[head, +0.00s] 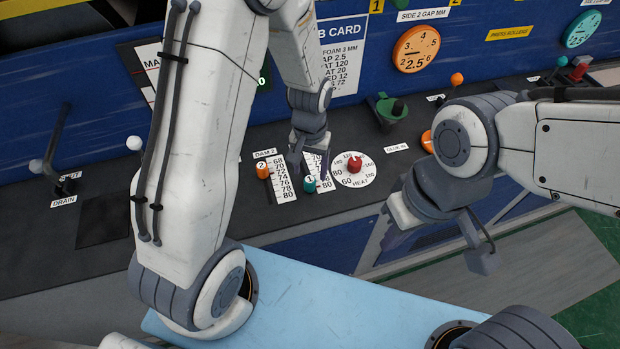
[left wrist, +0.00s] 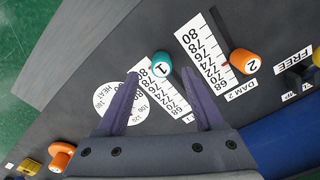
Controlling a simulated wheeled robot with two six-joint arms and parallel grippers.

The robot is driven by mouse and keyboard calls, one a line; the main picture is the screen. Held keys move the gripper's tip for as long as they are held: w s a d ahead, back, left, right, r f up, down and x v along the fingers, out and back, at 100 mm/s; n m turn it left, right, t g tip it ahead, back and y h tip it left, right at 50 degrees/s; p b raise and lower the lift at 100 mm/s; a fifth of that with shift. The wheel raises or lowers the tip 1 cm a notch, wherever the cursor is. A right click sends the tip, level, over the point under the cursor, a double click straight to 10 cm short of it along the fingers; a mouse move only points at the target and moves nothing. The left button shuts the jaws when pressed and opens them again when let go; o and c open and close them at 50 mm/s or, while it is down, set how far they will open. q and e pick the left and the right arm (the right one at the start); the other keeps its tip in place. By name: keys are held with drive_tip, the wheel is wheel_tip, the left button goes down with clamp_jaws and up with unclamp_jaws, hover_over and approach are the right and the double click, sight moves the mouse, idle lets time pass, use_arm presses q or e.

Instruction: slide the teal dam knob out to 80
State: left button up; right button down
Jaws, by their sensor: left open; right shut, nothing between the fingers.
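The teal dam knob (head: 310,184), marked 1, stands on a slot beside a white number scale. It is near the 80 end, but its exact reading is partly hidden by my left gripper (head: 315,160). In the left wrist view the teal knob (left wrist: 161,64) lies between the lines of the two purple fingers, near their tips, with a gap on each side. My left gripper (left wrist: 162,82) is open and empty, over the scale. My right gripper (head: 393,232) is shut and empty, right of the panel's heat dial.
The orange dam 2 knob (head: 262,170) stands on its own scale to the left. The red heat knob (head: 354,163) on its round dial is close on the right. A green-based black knob (head: 392,108) is behind. A light blue surface (head: 330,305) is in front.

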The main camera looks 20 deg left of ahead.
sight(310, 180)
use_arm(q)
wheel_tip(310, 180, up, 5)
idle(0.3)
idle(0.4)
